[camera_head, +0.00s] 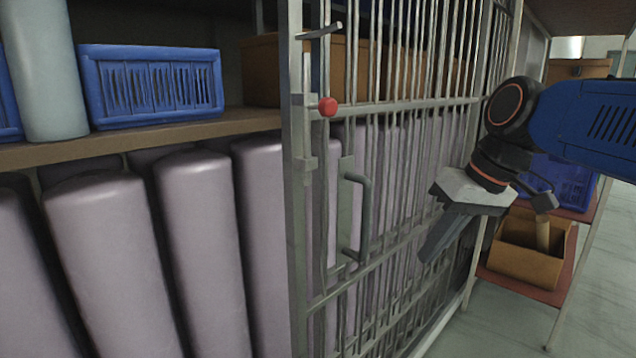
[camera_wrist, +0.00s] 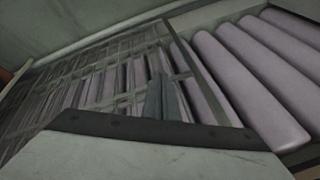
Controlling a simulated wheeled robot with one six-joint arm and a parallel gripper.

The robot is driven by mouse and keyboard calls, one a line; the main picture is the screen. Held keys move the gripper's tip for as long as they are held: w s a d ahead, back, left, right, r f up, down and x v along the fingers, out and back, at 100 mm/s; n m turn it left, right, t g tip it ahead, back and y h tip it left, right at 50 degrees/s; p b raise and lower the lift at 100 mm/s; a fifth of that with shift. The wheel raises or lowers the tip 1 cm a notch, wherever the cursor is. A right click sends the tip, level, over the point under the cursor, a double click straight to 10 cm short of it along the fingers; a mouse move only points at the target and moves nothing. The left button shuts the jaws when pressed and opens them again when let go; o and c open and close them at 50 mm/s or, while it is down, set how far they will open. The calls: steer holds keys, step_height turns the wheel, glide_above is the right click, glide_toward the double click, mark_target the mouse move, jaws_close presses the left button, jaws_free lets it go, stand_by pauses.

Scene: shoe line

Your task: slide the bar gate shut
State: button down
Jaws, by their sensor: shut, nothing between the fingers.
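The grey bar gate (camera_head: 400,108) stands in front of the shelving, and its leading upright (camera_head: 297,200) is near the middle of the head view. It carries a D-shaped pull handle (camera_head: 364,215) and a red knob (camera_head: 328,107). Left of that upright the shelf front is uncovered. My gripper (camera_head: 428,252) is right of the handle, in front of the bars and apart from the handle. Its fingers are together and empty. In the wrist view the fingers (camera_wrist: 165,95) point toward the bars, with the gate (camera_wrist: 80,90) at left.
Pale purple rolls (camera_head: 105,260) stand in the uncovered bay. A blue crate (camera_head: 150,87) and a grey cylinder (camera_head: 42,70) sit on the shelf above. An orange bin (camera_head: 528,262) is on a rack at right. Open floor (camera_head: 600,290) lies at far right.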

steer(key=w+a+r+n+g+y, duration=0.2)
steer(key=w+a+r+n, duration=0.15)
steer(key=a+r, duration=0.4)
steer(key=w+a+r+n+g+y, duration=0.1)
steer(key=w+a+r+n+g, duration=0.15)
steer(key=w+a+r, duration=0.4)
steer(key=s+a+f, duration=0.2)
steer(key=a+f, duration=0.3)
steer(key=a, duration=0.1)
steer(key=shift+s+a+f+n+t, duration=0.15)
steer(key=shift+a+f+n+t, duration=0.15)
steer(key=shift+a+t, duration=0.15)
